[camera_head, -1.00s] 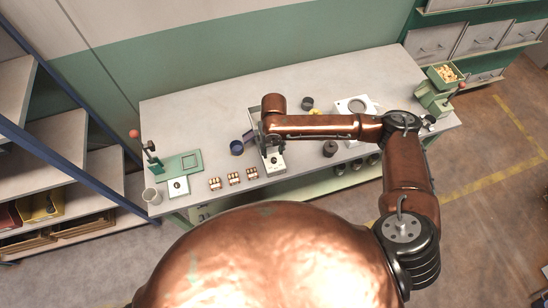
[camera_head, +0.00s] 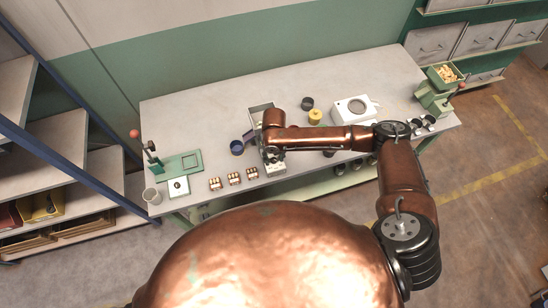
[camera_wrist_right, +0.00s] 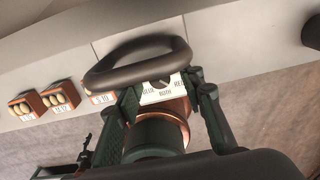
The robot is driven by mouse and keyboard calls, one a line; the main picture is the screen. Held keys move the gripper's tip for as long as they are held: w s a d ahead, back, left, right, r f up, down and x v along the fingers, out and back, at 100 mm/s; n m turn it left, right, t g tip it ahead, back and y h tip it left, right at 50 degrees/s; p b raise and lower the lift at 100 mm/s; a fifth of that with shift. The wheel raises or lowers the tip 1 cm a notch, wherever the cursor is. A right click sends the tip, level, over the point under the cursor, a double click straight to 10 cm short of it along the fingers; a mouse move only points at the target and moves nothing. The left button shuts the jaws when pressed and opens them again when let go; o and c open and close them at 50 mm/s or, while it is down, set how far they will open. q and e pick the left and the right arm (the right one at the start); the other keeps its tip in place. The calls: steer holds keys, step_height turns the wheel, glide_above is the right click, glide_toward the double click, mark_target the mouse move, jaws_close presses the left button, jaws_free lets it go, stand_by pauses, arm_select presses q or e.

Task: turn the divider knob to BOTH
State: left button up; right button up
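The divider knob (camera_wrist_right: 160,82) is a small dark knob on a white plate (camera_wrist_right: 148,97) marked BLUE, BOTH and RED in the right wrist view. Its pointing direction is too small to tell. In the head view my right gripper (camera_head: 273,156) is over the front of the grey hopper unit (camera_head: 256,109), hiding the knob. My left gripper is out of view.
Several small labelled nut boxes (camera_head: 233,179) line the front edge left of the hopper. A dark blue cup (camera_head: 237,147), black cup (camera_head: 307,103), yellow piece (camera_head: 315,116) and white device (camera_head: 351,110) stand nearby. A green lever fixture (camera_head: 178,166) is at left. The back left tabletop is clear.

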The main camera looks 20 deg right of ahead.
jaws_close()
stand_by(0.3)
steer(key=shift+r+m+p, duration=0.25)
steer(key=shift+m+p, duration=0.55)
steer(key=shift+p, duration=0.25)
steer(key=m+p, duration=0.2)
steer(key=shift+p, duration=0.3)
steer(key=m+p, duration=0.2)
steer(key=m, duration=0.1)
steer(key=shift+p, duration=0.3)
steer(key=shift+w+f+m+p, duration=0.1)
steer(key=shift+m+p, duration=0.6)
steer(key=shift+m, duration=0.4)
